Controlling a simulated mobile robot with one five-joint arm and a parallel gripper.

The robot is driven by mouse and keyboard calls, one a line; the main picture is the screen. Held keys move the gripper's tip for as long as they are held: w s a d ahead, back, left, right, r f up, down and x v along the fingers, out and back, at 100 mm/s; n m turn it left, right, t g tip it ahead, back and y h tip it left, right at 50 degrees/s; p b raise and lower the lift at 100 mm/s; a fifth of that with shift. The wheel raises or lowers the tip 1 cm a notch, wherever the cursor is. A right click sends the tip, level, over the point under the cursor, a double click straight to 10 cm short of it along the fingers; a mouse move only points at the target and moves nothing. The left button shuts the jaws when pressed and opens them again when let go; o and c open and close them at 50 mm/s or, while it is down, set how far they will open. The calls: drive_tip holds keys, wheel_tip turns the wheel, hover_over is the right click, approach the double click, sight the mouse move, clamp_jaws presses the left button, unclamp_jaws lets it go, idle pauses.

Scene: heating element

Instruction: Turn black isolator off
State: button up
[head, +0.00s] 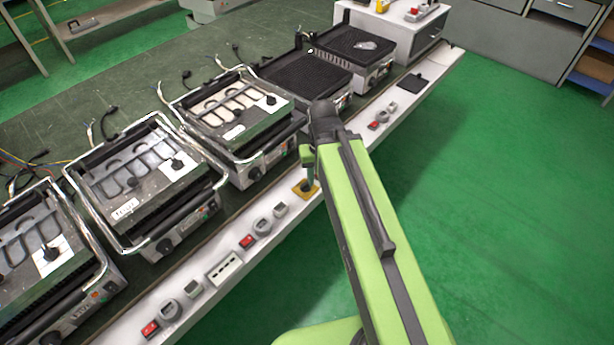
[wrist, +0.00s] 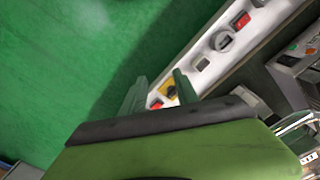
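A yellow plate (head: 313,193) with a dark part on it, which looks like the black isolator, sits on the white front rail of the bench in the head view. My gripper (head: 308,180) is right at it and partly covers it, pointing down. In the wrist view the yellow plate (wrist: 168,91) shows between the two green fingers of my gripper (wrist: 159,79), which stand apart. Its knob is mostly hidden, so its setting cannot be told. I cannot tell whether the fingers touch it.
The white rail (head: 335,175) also carries red switches (head: 247,241), grey round sockets and a black square plate (head: 431,82). Several contact grills (head: 140,180) stand on the bench behind the rail. Open green floor (head: 480,200) lies to the right.

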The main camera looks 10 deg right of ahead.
drive_tip(key=w+a+f+m+b, duration=0.1)
drive_tip(key=w+f+m+b, duration=0.5)
drive_tip(key=w+f+b, duration=0.4)
drive_tip(key=m+b, duration=0.3)
drive_tip(key=m, duration=0.1)
hover_over(305, 184)
wheel_tip(305, 184, down, 3)
drive_tip(key=shift+w+d+f, duration=0.1)
drive_tip(key=shift+f, duration=0.1)
drive_tip(key=shift+w+m, duration=0.1)
drive_tip(key=shift+m, duration=0.2)
wheel_tip(305, 184, down, 8)
drive_tip(key=b, duration=0.7)
drive_tip(key=shift+r+b, duration=0.25)
drive_tip(key=shift+b, duration=0.15)
drive_tip(key=shift+r, duration=0.1)
drive_tip(key=shift+c, duration=0.5)
clamp_jaws()
